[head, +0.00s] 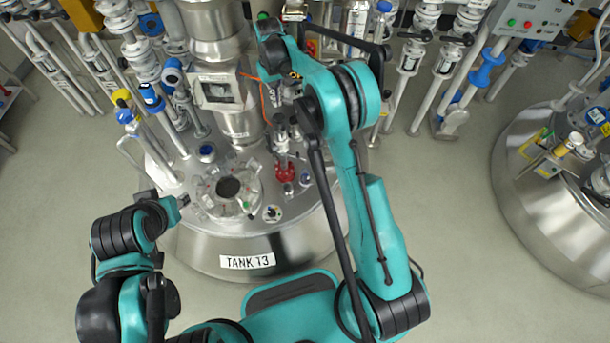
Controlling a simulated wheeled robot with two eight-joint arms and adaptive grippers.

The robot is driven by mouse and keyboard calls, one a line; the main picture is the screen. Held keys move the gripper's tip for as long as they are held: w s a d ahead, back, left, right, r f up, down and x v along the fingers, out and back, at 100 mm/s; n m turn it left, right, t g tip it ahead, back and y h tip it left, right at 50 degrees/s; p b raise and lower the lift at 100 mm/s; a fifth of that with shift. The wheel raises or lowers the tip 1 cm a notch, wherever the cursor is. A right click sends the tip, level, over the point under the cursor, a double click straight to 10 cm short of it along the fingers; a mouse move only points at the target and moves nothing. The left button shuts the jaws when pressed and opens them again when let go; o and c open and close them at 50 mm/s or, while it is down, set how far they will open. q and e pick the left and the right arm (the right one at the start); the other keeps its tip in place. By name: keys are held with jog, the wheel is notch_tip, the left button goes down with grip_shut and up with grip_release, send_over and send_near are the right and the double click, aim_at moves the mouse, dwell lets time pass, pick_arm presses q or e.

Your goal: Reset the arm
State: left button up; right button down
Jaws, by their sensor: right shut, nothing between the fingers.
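My right arm reaches up over the right side of the tank marked TANK 13 (247,262). It bends at a teal elbow and runs left to the dark right gripper (268,27), beside the tall steel column. The right gripper is small in the picture, shut and empty. My left arm is folded low on the left. Its end, with the left gripper (182,201), points at the tank's left edge. Its fingers are mostly hidden, so I cannot tell whether they are open.
A steel column (238,125), a round flanged port (228,188) and a red valve (285,172) stand on the tank lid. Pipes and valves crowd the back. Another tank (540,215) stands at the right. The floor (440,215) between the tanks is clear.

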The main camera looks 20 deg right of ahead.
jog(key=shift+r, duration=0.8)
jog(key=s+d+r+t+b, duration=0.2)
jog(key=s+r+t, duration=0.2)
jog(key=s+r, duration=1.05)
jog(key=s+d+f+t, duration=0.1)
jog(key=s+f, duration=0.2)
jog(key=s, duration=0.7)
jog(key=s+f+m+t+b, duration=0.1)
jog(key=s+f+t, duration=0.1)
jog(key=s, duration=0.7)
jog(key=shift+s+d+f+b, duration=0.3)
jog(key=shift+s+d+f, duration=0.05)
jog(key=shift+s+f, duration=0.1)
